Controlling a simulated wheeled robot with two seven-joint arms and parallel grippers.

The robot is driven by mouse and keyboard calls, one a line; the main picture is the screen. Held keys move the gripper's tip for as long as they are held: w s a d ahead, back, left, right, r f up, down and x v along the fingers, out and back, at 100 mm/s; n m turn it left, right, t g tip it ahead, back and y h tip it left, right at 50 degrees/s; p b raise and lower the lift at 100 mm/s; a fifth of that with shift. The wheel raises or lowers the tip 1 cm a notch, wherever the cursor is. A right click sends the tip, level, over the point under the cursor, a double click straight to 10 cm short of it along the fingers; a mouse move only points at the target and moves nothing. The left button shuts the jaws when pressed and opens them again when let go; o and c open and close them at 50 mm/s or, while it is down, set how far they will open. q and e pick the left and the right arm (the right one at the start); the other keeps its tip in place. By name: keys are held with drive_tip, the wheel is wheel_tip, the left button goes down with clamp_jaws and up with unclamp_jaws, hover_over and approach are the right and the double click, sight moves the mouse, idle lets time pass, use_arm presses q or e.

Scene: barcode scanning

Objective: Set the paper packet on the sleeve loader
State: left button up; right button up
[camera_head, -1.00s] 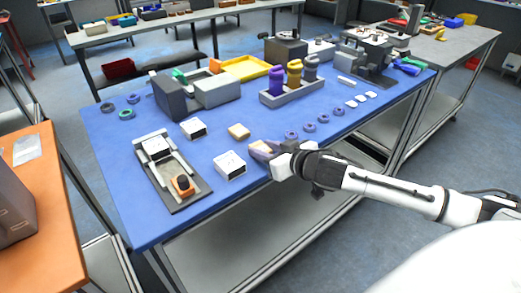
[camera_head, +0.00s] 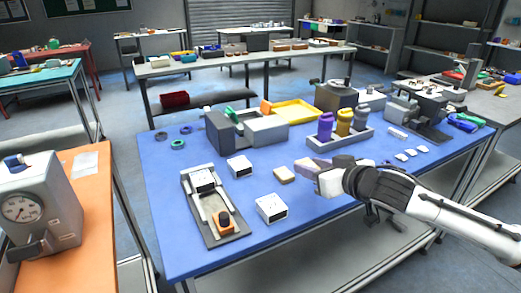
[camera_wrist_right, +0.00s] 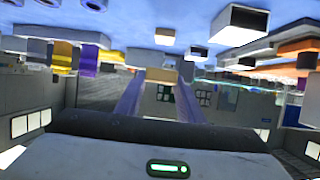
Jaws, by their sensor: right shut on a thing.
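My right gripper (camera_head: 307,166) is shut on a small tan piece, which I take for the paper packet. In the right wrist view the packet (camera_wrist_right: 161,75) shows between the two purple fingers. The gripper is raised above the blue table, right of a tan block (camera_head: 284,174) lying there. The sleeve loader (camera_head: 228,228) looks like the grey flat fixture at the table's front left, with pale rails, a white boxy piece at its back and an orange block with a dark knob at its front. My left gripper is out of view.
White boxes with dark marks (camera_head: 271,208) stand between the loader and the tan block. A grey machine (camera_head: 250,130) and a rack of coloured bottles (camera_head: 340,140) stand behind. An orange table (camera_head: 105,205) with a gauge device (camera_head: 38,205) is at left.

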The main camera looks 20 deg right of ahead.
drive_tip(key=s+a+r, duration=0.4)
drive_tip(key=a+r, duration=0.2)
drive_tip(key=a, duration=0.1)
drive_tip(key=s+a+r, duration=0.4)
drive_tip(key=a+r, duration=0.1)
drive_tip(key=a, duration=0.3)
hover_over(307, 203)
drive_tip(key=f, duration=1)
drive_tip(key=shift+s+a+f, duration=0.1)
drive_tip(key=shift+a+f, duration=0.1)
drive_tip(key=shift+a, duration=0.2)
drive_tip(key=shift+d+f, duration=0.15)
drive_tip(key=shift+d, duration=0.35)
wheel_tip(307, 203, down, 10)
drive_tip(key=shift+r, duration=0.2)
